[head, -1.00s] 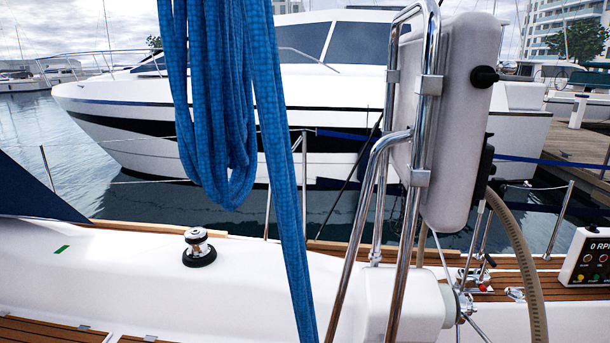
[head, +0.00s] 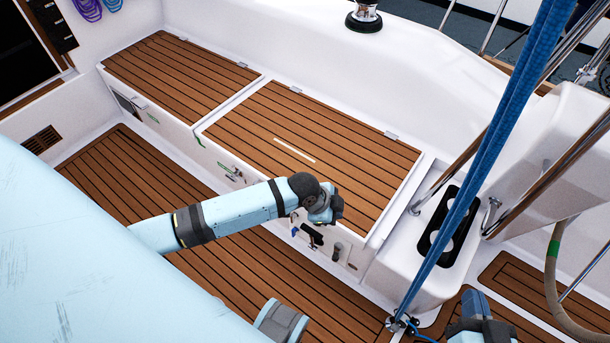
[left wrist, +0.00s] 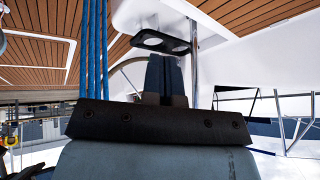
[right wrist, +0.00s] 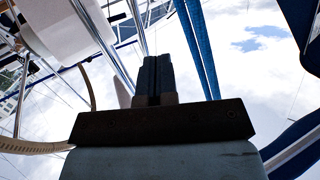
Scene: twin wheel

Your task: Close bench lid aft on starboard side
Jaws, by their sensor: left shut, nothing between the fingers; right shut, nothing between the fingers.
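The aft bench lid (head: 290,115) on the starboard side is the right-hand teak panel in the head view. It lies flat on its white bench, with hinges along its far edge and no visible gap. The forward lid (head: 175,75) left of it also lies flat. My left gripper (head: 328,207) is at the aft lid's near edge, largely hidden by its wrist; contact cannot be told. Its shut, empty fingers (left wrist: 165,78) show in the left wrist view. My right gripper (head: 474,304) is low right, near the rope; its shut, empty fingers (right wrist: 155,78) point skyward in its view.
A blue rope (head: 480,150) runs down to the deck right of the bench. A cup holder (head: 450,235) and steel rails stand beyond the aft lid. Latches and small fittings (head: 312,235) are on the bench front. The teak floor (head: 130,190) beside the bench is partly clear.

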